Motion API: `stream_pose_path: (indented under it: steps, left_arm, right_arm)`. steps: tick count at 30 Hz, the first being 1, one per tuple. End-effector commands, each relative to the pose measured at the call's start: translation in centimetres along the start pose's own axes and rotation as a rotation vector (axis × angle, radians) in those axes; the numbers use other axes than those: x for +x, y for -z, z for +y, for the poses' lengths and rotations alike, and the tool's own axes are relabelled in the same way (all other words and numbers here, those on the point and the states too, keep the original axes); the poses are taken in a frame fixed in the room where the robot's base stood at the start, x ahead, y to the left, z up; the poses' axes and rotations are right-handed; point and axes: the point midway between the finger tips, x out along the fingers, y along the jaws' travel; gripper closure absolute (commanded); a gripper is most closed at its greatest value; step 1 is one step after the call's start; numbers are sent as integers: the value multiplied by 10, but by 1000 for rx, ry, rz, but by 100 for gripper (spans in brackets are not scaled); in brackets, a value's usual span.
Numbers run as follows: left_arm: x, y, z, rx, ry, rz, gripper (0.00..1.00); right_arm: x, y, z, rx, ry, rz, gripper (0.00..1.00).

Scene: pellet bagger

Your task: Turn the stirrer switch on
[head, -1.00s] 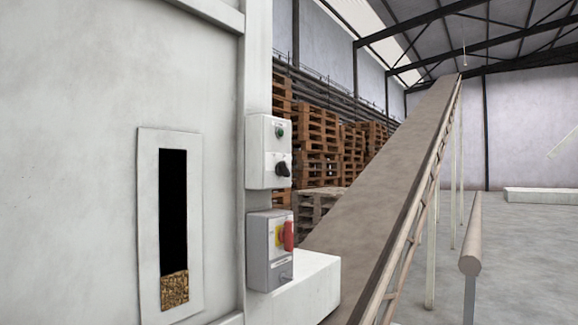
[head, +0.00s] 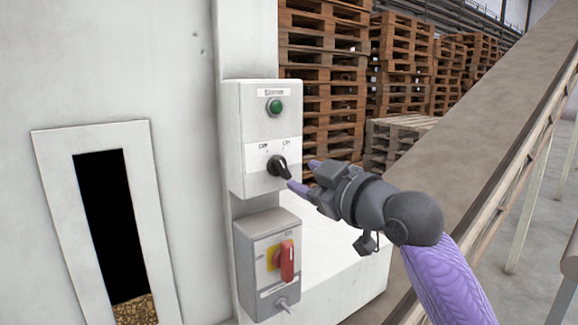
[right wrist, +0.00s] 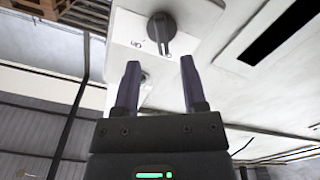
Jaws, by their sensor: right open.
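The stirrer switch is a black rotary knob (head: 278,167) on a white control box (head: 236,150), below "Off" and "On" marks and a green lamp (head: 274,106). Its pointer tilts in the head view, and I cannot tell surely which mark it is set to. In the right wrist view the knob (right wrist: 161,30) lies ahead, between and beyond the fingertips. My right gripper (head: 300,176) is open, with purple fingers just right of the knob. Its fingers (right wrist: 159,75) are apart and empty in the right wrist view. My left gripper is not in view.
A grey box with a red handle (head: 287,260) on a yellow plate sits just below the control box. A white ledge (head: 335,260) is under my right arm. A sloping conveyor (head: 500,130) and stacked pallets (head: 320,80) stand to the right. A pellet window (head: 110,230) is at left.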

Motion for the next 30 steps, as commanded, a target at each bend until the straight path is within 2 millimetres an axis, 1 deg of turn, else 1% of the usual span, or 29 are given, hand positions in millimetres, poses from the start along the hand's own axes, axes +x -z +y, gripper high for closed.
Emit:
stream_pose_path:
  steps: [1,3,7,12,19,20,21,23,24,27,30]
  left_arm:
    - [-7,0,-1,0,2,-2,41]
    - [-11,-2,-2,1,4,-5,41]
    - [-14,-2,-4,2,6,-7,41]
    - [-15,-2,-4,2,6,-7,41]
    - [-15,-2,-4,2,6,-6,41]
    - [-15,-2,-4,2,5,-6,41]
    - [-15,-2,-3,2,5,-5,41]
    - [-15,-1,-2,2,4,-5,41]
    - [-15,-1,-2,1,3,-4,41]
    - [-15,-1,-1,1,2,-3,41]
    - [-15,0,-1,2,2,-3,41]
  right_arm:
    - [13,4,1,5,2,-1,46]
    - [29,3,1,4,2,-1,46]
    - [46,1,1,3,0,-1,46]
    - [54,0,0,2,-1,-1,46]
    - [55,-1,0,2,-1,-1,46]
    - [55,-1,0,2,-1,-1,52]
    - [55,-1,0,2,-1,-1,60]
    - [55,-1,0,2,-1,-1,73]
    - [55,-1,0,2,-1,-1,82]
    - [54,-1,0,2,-1,-1,100]
    - [54,-1,0,2,-1,-1,100]
